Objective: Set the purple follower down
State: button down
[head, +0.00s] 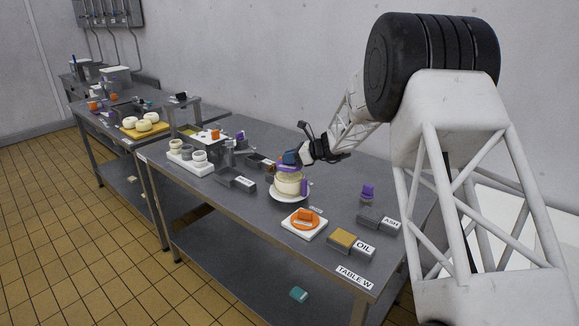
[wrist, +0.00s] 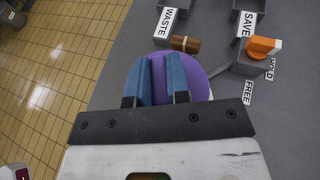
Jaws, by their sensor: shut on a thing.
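The purple follower (wrist: 197,72) is a round disc with an upright grip, seen in the wrist view. My gripper (wrist: 157,82) has its two blue fingers shut on that grip. In the head view my gripper (head: 291,158) is just above a cream round mould (head: 289,183) on a white plate (head: 289,199). In the wrist view the disc hides whatever is beneath it. I cannot tell whether the follower touches the mould. A purple piece (head: 304,187) shows at the mould's right side.
An orange disc with a block (head: 305,219) lies on a white board in front. An OIL box (head: 343,239) and a small purple piece (head: 367,191) stand to the right. In the wrist view, a brown cylinder (wrist: 186,44) and an orange-handled piece (wrist: 263,46) lie near the WASTE and SAVE trays.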

aim_at(289, 165)
jog(key=shift+f, duration=1.75)
jog(key=shift+f, duration=0.2)
jog(key=c, duration=1.1)
grip_release()
jog(key=shift+r, duration=0.15)
jog(key=v, duration=1.2)
jog(key=shift+r, duration=0.1)
